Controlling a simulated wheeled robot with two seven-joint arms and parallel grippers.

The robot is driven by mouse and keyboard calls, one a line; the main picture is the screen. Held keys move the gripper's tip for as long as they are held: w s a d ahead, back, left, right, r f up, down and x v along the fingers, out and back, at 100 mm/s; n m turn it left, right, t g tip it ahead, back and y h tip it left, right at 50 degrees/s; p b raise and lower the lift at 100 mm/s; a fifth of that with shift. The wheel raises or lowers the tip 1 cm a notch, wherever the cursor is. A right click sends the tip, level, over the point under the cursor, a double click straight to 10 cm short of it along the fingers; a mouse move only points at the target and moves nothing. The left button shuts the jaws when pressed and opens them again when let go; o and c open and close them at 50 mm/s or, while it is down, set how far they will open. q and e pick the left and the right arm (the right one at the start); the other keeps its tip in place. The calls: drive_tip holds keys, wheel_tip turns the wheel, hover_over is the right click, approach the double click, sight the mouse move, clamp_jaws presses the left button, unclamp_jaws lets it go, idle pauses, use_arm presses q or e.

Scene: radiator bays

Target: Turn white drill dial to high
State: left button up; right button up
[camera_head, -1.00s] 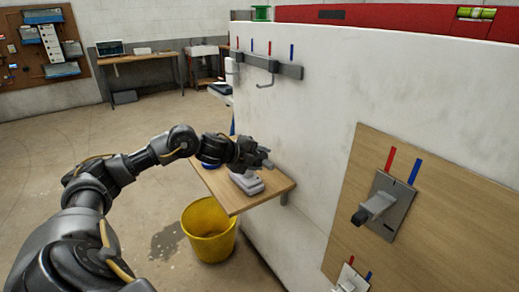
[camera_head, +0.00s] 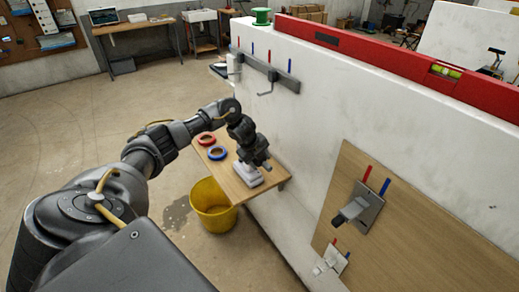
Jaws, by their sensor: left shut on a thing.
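The white drill (camera_head: 246,176) stands on the small wooden shelf (camera_head: 236,190) fixed to the white wall, in the head view. My left gripper (camera_head: 261,160) is over it, reaching down from above, and is shut on its upper part. The gripper and wrist hide most of the drill, so the dial and its setting cannot be made out. My right gripper is not in view.
A red ring (camera_head: 206,139) and a blue ring (camera_head: 217,153) lie on the shelf, left of the drill. A yellow bucket (camera_head: 213,208) stands below. A hook rail (camera_head: 266,70) and a lever panel (camera_head: 400,222) are on the wall. Open floor lies left.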

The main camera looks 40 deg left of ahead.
use_arm(q)
drive_tip(key=shift+g+p, duration=0.55)
drive_tip(key=shift+g, duration=0.25)
drive_tip(key=o, duration=1)
drive_tip(key=shift+c, duration=0.2)
drive_tip(key=p+v, duration=0.2)
drive_tip(key=v, duration=0.8)
drive_tip(key=shift+d+r, duration=0.15)
drive_tip(key=shift+r, duration=0.25)
